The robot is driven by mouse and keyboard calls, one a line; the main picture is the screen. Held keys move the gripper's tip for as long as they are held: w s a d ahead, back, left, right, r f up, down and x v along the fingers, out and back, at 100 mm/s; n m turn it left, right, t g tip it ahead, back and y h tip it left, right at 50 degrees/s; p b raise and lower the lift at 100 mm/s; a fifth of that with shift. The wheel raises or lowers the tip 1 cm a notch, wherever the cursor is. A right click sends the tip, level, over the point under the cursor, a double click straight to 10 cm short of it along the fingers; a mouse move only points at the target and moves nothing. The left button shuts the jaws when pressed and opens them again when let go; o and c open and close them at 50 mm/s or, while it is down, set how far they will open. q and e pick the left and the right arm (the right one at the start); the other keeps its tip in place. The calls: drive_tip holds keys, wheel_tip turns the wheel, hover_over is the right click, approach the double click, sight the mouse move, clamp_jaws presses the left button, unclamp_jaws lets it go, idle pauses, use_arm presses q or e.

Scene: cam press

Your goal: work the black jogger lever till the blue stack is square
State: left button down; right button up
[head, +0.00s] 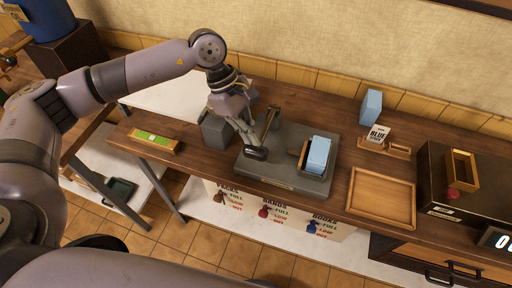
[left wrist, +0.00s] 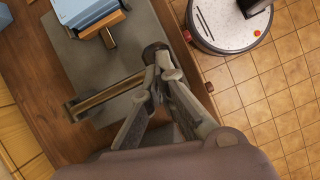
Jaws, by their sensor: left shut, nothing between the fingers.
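The blue stack (head: 318,155) sits in a wooden holder (head: 303,158) on a grey base plate (head: 270,178). It also shows at the top edge of the left wrist view (left wrist: 88,12), where its layered edges look slightly offset. The jogger lever's black knob (head: 256,153) is at the plate's left front, and it shows in the left wrist view (left wrist: 154,52). A brass bar (head: 271,122) stands behind it. My left gripper (head: 248,140) is shut and empty, its fingertips at the knob; whether they touch it I cannot tell. My right gripper is out of view.
A grey bin (head: 215,130) stands left of the plate, close to my arm. An empty wooden tray (head: 382,196) lies to the right. A blue block (head: 370,106) and a "BLUE" card (head: 378,134) stand behind.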

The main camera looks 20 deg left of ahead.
use_arm(q)
drive_tip(key=shift+d+f, duration=0.25)
drive_tip(key=shift+f, duration=0.4)
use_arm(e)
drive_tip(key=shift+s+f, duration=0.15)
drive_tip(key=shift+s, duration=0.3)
